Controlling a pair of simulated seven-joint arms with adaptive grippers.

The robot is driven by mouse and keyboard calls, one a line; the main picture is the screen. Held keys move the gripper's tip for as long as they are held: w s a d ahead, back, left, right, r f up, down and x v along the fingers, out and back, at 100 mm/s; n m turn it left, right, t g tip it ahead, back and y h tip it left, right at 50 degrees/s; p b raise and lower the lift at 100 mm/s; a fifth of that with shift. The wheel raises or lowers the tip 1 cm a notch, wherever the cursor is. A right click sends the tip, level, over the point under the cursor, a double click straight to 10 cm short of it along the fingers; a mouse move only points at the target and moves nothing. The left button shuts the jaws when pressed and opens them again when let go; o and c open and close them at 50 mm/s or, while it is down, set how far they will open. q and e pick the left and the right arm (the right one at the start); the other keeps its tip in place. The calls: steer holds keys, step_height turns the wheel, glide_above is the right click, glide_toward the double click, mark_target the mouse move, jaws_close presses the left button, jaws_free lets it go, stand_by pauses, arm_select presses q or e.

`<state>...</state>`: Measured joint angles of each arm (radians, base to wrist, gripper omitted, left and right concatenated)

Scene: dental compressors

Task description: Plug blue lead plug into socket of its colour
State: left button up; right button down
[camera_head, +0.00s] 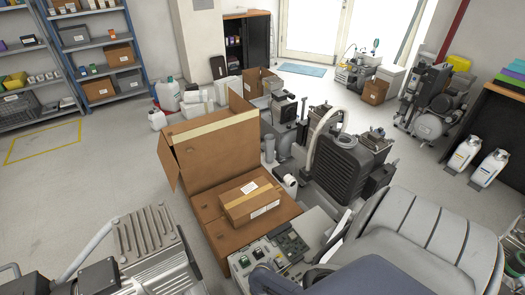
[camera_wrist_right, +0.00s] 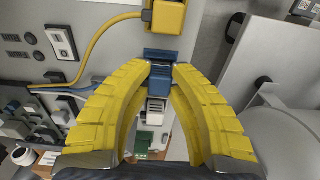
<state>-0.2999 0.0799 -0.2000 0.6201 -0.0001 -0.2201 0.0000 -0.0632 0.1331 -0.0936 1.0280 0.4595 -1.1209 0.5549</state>
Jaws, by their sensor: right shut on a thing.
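In the right wrist view, my right gripper (camera_wrist_right: 166,72) has two ribbed yellow fingers closed on the blue lead plug (camera_wrist_right: 160,72), a dark blue block between the fingertips. A blue lead (camera_wrist_right: 68,87) shows at the left, near the panel, and passes behind the left finger. I cannot tell whether the plug touches a socket; no blue socket shows clearly. In the head view, the grey panel (camera_head: 243,262) with small parts stands at the bottom centre. I cannot make out the plug or the right gripper there. My left gripper does not show.
A yellow plug (camera_wrist_right: 166,18) with a yellow lead (camera_wrist_right: 95,48) sits just beyond the blue plug. A switch (camera_wrist_right: 62,41) is on the panel. In the head view, an open cardboard box (camera_head: 215,150), a smaller carton (camera_head: 249,203) and a grey chair (camera_head: 425,235) crowd the panel.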

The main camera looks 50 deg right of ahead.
steer(key=c, duration=2.2)
jaws_free()
steer(key=shift+f, duration=0.25)
steer(key=c, duration=0.8)
jaws_free()
steer(key=shift+o, duration=0.2)
steer(key=shift+r, duration=3.55)
